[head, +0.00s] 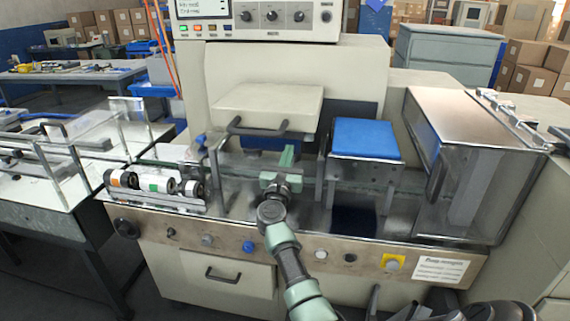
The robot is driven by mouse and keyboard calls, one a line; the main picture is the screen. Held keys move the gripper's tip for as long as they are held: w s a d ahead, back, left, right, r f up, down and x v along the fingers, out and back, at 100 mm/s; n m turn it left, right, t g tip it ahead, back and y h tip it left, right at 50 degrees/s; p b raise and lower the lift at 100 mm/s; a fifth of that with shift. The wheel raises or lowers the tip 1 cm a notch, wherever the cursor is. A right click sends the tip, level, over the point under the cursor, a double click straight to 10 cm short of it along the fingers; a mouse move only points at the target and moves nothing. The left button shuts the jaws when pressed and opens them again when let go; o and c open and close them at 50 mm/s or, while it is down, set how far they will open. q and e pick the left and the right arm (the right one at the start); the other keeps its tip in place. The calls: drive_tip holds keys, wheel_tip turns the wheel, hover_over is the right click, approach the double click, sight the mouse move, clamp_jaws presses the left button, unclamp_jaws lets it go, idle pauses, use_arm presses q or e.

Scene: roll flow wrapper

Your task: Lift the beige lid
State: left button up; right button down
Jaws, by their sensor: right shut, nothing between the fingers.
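The beige lid (268,103) is a flat block in the middle of the flow wrapper, in the head view. A dark bar handle (257,131) runs along its front edge. The lid looks lowered, lying roughly level. My right gripper (286,152) is green and reaches up from below, its fingers pointing away from me toward the machine. It is shut and empty, just below and in front of the right end of the handle. I cannot tell whether it touches the handle. My left gripper is out of view.
A blue-topped block (364,138) stands right of the lid, and a large metal and clear cover (470,130) lies beyond it. Rollers (155,184) sit at the left. The control panel (258,18) rises behind. The front panel (300,248) has several knobs.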

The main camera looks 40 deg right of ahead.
wheel_tip(320, 180, up, 4)
drive_tip(key=p, duration=0.2)
drive_tip(key=shift+w+p, duration=0.1)
drive_tip(key=shift+p, duration=0.25)
drive_tip(key=shift+r, duration=0.15)
